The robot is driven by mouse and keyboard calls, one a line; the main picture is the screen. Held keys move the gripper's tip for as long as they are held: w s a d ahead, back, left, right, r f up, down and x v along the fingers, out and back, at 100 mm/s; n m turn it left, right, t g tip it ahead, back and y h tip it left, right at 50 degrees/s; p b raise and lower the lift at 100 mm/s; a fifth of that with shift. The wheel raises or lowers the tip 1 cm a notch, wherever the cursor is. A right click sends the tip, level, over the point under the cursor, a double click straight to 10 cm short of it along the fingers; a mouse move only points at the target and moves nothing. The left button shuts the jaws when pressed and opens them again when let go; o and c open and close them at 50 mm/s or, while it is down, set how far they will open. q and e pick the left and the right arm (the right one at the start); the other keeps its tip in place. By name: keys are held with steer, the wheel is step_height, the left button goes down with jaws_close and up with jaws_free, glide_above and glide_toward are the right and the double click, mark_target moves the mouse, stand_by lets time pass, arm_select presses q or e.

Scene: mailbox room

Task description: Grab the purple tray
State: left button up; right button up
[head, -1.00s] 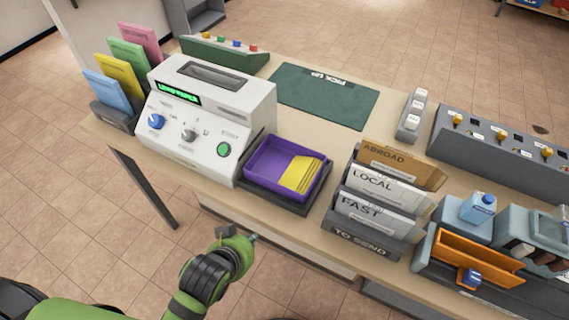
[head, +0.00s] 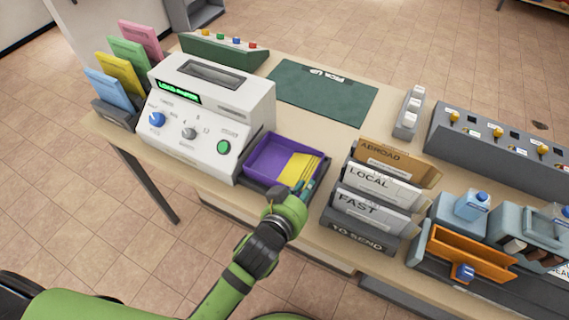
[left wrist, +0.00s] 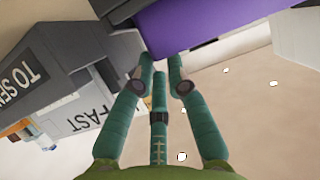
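The purple tray (head: 270,155) sits in a dark holder on the table, right of the white machine, with yellow envelopes (head: 302,165) in it. My left gripper (head: 309,186) is at the tray's front right corner, its teal fingers partly covering that corner. In the left wrist view the purple tray (left wrist: 200,22) fills the top, just beyond the fingertips. There the left gripper (left wrist: 161,60) has its fingers apart with nothing between them. Whether a fingertip touches the tray cannot be told. My right gripper is not in view.
The white machine (head: 212,110) stands close on the tray's left. A grey rack of envelopes (head: 358,236) stands close on its right, near my left gripper. A green mat (head: 322,93) lies behind. An orange box (head: 470,256) is at the front right.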

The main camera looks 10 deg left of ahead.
arm_select(q)
steer(key=shift+p+x, duration=0.7)
steer(key=shift+x, duration=1.85)
steer(key=shift+c, duration=0.4)
jaws_close()
